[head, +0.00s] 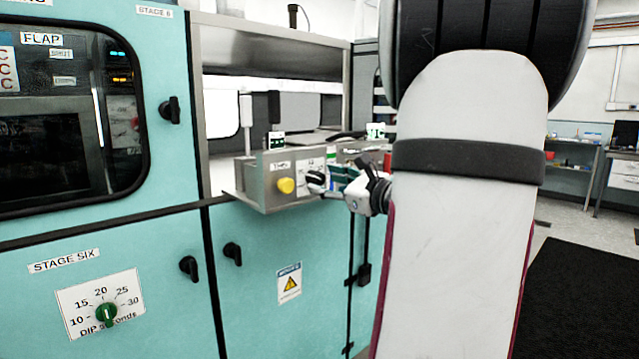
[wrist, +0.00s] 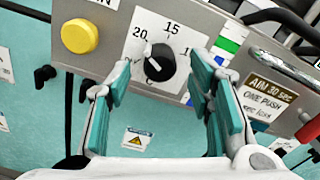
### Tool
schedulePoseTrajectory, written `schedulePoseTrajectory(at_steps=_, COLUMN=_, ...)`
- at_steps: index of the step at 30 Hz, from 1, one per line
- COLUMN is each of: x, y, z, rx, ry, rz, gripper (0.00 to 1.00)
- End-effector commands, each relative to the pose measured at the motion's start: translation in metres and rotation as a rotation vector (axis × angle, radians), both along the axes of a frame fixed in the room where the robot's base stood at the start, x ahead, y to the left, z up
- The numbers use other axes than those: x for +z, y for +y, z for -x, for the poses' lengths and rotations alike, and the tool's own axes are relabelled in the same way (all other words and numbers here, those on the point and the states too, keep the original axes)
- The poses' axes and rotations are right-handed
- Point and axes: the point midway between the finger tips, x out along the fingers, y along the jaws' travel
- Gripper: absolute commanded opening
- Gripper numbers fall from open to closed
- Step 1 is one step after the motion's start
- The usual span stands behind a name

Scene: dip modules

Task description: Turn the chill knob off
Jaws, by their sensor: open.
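A black knob (wrist: 158,64) with a white pointer mark sits on a white dial plate (wrist: 188,38) in the wrist view. The mark points up and left, near the 20; a 15 is printed above. No readable "chill" label shows, so I cannot confirm this is the chill knob. In the head view the dark knob (head: 316,181) is on the front of the grey metal box. My gripper (wrist: 160,72) is open, its teal-padded fingers on either side of the knob in the picture. I cannot tell whether they touch it. In the head view my gripper (head: 338,178) is partly hidden by my arm.
A yellow button (wrist: 80,36) is left of the dial; it also shows in the head view (head: 286,185). An "AIM 30 SEC ONE PUSH" label (wrist: 268,98) is at the right. A green dip-seconds knob (head: 106,313) and black latches (head: 189,267) are on the teal cabinet.

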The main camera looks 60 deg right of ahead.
Motion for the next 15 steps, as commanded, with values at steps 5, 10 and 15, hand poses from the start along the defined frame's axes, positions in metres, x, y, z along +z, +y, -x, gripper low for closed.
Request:
schedulePoseTrajectory(at_steps=5, x=-0.001, y=-0.005, z=-0.019, rx=0.001, ry=0.001, rz=0.0, gripper=0.48)
schedulePoseTrajectory(at_steps=10, x=0.0, y=-0.006, z=-0.025, rx=-0.001, ry=0.001, rz=0.0, gripper=0.48)
schedulePoseTrajectory(at_steps=15, x=0.0, y=-0.006, z=-0.025, rx=-0.001, ry=0.001, rz=0.0, gripper=0.48)
